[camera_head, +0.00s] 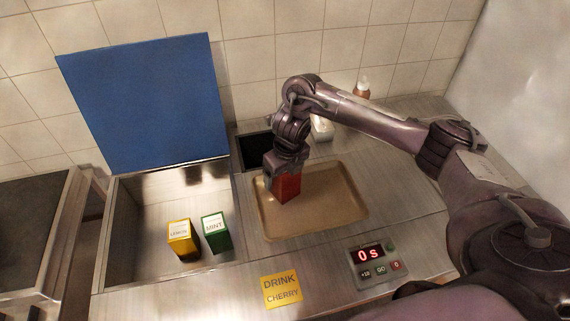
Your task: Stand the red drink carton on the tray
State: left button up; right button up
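The red drink carton (287,188) is upright at the left part of the tan tray (335,212). My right gripper (285,172) is over the carton's top, with its fingers at the carton's upper part. It looks shut on the carton, though the fingertips are partly hidden. I cannot tell whether the carton's base touches the tray. My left gripper does not show.
A steel bin (133,272) with a raised blue lid (150,105) holds a yellow carton (181,238) and a green carton (215,233). A yellow card (282,290) reads "DRINK CHERRY". A timer (377,262) shows 0 s. A bottle (362,90) stands behind my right arm.

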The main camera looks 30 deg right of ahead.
jog(key=r+p, duration=0.1)
jog(key=r, duration=0.3)
jog(key=s+r+p, duration=0.1)
jog(key=r, duration=0.3)
jog(key=r+p, duration=0.1)
jog(key=r, duration=0.2)
jog(key=shift+s+d+r, duration=0.15)
jog(key=shift+s+r, duration=0.2)
jog(key=shift+r, duration=0.05)
jog(key=shift+s, duration=0.1)
